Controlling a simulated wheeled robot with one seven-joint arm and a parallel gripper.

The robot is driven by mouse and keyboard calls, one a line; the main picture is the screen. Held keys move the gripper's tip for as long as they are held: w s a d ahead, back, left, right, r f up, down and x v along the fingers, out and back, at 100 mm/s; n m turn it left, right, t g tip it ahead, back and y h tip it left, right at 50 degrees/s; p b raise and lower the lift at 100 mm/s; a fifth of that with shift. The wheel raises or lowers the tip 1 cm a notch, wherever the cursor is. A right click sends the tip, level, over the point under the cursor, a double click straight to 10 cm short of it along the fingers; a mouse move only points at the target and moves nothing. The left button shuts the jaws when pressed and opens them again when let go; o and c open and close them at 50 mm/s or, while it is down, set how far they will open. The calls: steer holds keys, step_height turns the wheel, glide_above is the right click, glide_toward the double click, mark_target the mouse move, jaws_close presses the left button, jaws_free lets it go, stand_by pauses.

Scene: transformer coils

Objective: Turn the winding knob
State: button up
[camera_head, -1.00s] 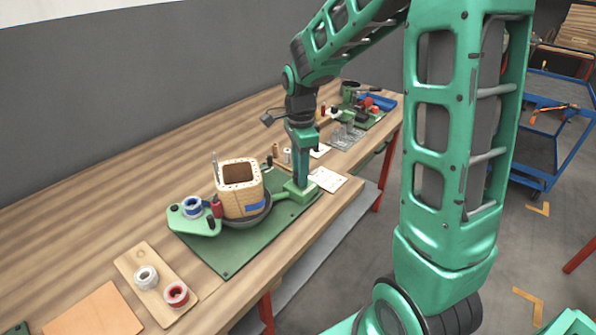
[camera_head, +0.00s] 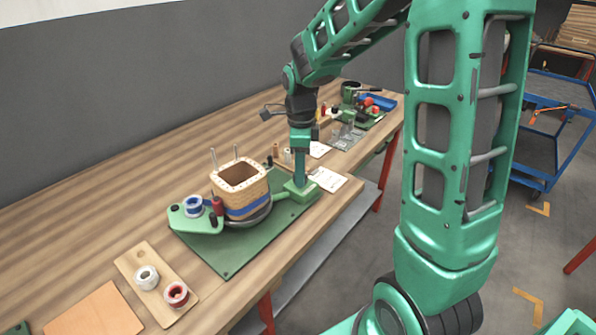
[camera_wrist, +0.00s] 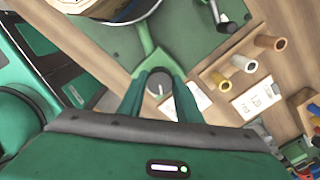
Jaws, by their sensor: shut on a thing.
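The winding knob is a small grey round cap (camera_wrist: 155,91) on the green arm-shaped mount of the winding fixture, low between my fingertips in the wrist view. My gripper (camera_head: 299,183) points straight down over the green block (camera_head: 302,191) at the fixture's right end. In the wrist view its two green fingers (camera_wrist: 160,84) are shut on the knob, one on each side. The coil (camera_head: 239,194), a tan box-shaped former with a blue band around its lower part, stands on a dark round turntable left of my gripper. In the head view my fingers hide the knob.
A green base plate (camera_head: 228,262) carries the fixture. Blue and red spools sit at its left. A wooden board (camera_head: 126,262) with two spools lies front left. Several pegs and cards lie near my gripper in the wrist view, with a peg rack (camera_wrist: 228,76).

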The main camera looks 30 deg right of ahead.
steer(key=shift+w+r, duration=0.1)
steer(key=shift+w, duration=0.05)
steer(key=o, duration=1)
steer(key=shift+o, duration=0.2)
step_height(320, 180, up, 11)
steer(key=shift+f, duration=0.2)
steer(key=s+d+f+n, duration=0.1)
steer(key=s+d+n, duration=0.2)
steer(key=s, duration=0.6)
steer(key=s+d+f+n, duration=0.2)
steer(key=s+d+n, duration=0.1)
steer(key=s+n, duration=0.5)
steer(key=s+d+f+n, duration=0.1)
steer(key=s+d+n, duration=0.2)
steer(key=s+n, duration=0.3)
steer(key=s, duration=0.5)
steer(key=shift+f, duration=0.25)
